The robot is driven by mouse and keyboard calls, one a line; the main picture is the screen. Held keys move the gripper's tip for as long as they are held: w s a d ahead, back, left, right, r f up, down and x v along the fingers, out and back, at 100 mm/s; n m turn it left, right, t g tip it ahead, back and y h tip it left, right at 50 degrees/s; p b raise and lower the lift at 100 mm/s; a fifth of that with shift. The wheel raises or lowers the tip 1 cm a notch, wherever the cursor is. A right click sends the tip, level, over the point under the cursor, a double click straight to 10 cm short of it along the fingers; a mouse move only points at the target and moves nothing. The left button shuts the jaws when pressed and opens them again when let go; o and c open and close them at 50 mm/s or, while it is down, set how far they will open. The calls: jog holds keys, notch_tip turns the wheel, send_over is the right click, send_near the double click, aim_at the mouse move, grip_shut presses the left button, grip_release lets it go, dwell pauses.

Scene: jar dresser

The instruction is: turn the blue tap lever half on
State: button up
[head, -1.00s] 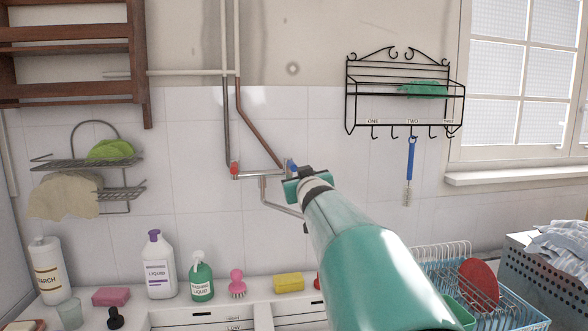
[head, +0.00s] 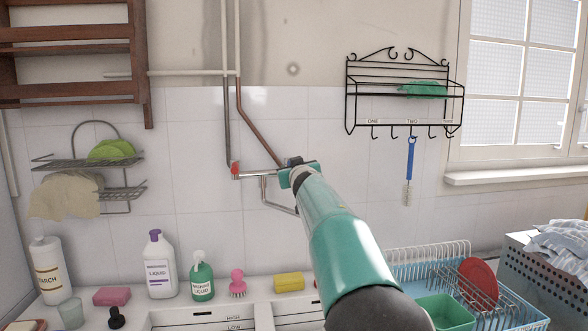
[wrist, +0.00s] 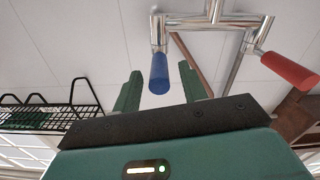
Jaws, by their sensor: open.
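The blue tap lever (wrist: 159,73) shows in the wrist view, hanging from the left end of the chrome tap (wrist: 212,20). My gripper (wrist: 160,75) is open, with one green finger on each side of the blue lever's free end. Gaps show between the lever and both fingers; I cannot tell how deep the lever sits between them. In the head view my gripper (head: 297,173) is at the tap's right end and hides most or all of the blue lever. The red lever (wrist: 290,70) is at the tap's other end, also seen in the head view (head: 235,170).
Copper and grey pipes (head: 258,125) run up the tiled wall from the tap. A black hook rack (head: 405,95) hangs to the right. Bottles, a pink brush (head: 237,284) and a yellow sponge (head: 289,283) stand below. A dish rack (head: 440,262) is lower right.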

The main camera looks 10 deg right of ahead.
jog(key=shift+w, duration=0.15)
grip_shut()
dwell(0.4)
